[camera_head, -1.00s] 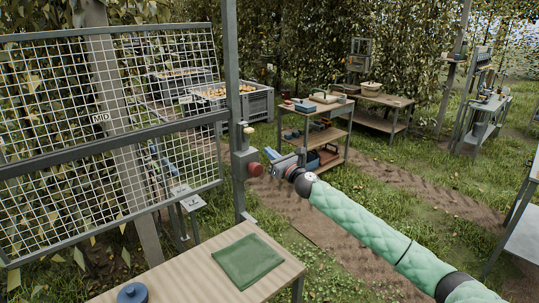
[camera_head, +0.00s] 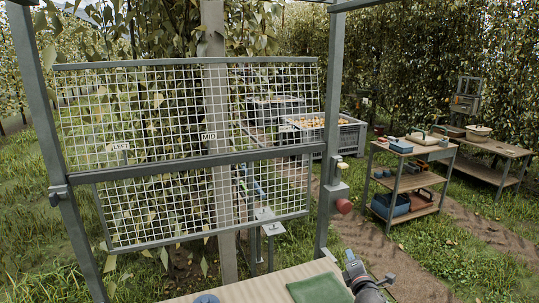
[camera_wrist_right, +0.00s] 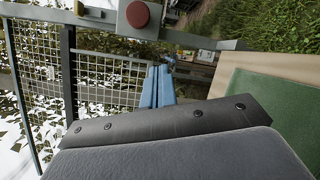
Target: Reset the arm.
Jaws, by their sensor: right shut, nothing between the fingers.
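My right gripper (camera_head: 352,262) shows at the bottom of the head view, over the right edge of the wooden table by the green cloth. In the right wrist view its two blue fingers (camera_wrist_right: 157,87) are together, with nothing between them. The red button (camera_head: 344,206) sits on a grey box on the frame post, above and apart from the gripper in the head view. The button (camera_wrist_right: 137,14) also shows at the top of the wrist view. My left gripper is in neither view.
A wire mesh gate panel (camera_head: 185,243) hangs in a grey frame to the left. The table (camera_head: 255,288) carries a folded green cloth (camera_head: 318,290) and a blue round item (camera_head: 206,299).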

